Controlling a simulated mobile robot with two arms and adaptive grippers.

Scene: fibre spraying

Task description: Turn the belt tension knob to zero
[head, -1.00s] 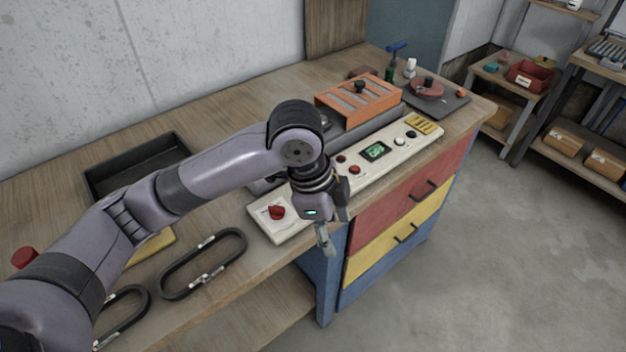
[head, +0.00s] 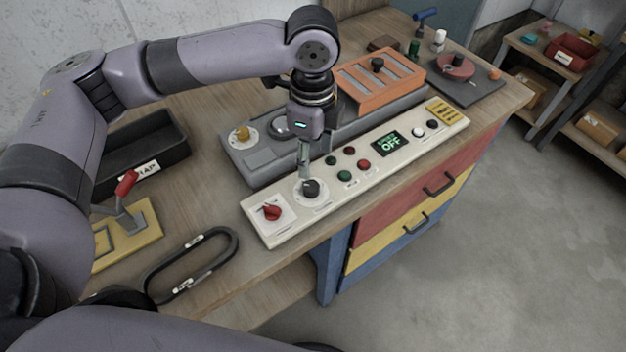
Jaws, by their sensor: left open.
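The cream control panel (head: 262,229) lies along the front of the bench. A black round knob (head: 311,189) with a pale dial ring sits on it, and a red knob (head: 271,212) is on the panel's left end. A yellow knob (head: 241,134) is on the grey machine behind. I cannot read which knob is labelled belt tension. My left gripper (head: 305,170) is open and points down, just above and behind the black knob; I cannot tell whether it touches. My right gripper is not in view.
The panel also has several buttons and a display (head: 388,143) reading OFF. An orange slotted cover (head: 375,90) stands behind. A black tray (head: 150,150), a yellow base with a red-handled lever (head: 125,215) and a black oval belt (head: 195,262) lie to the left.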

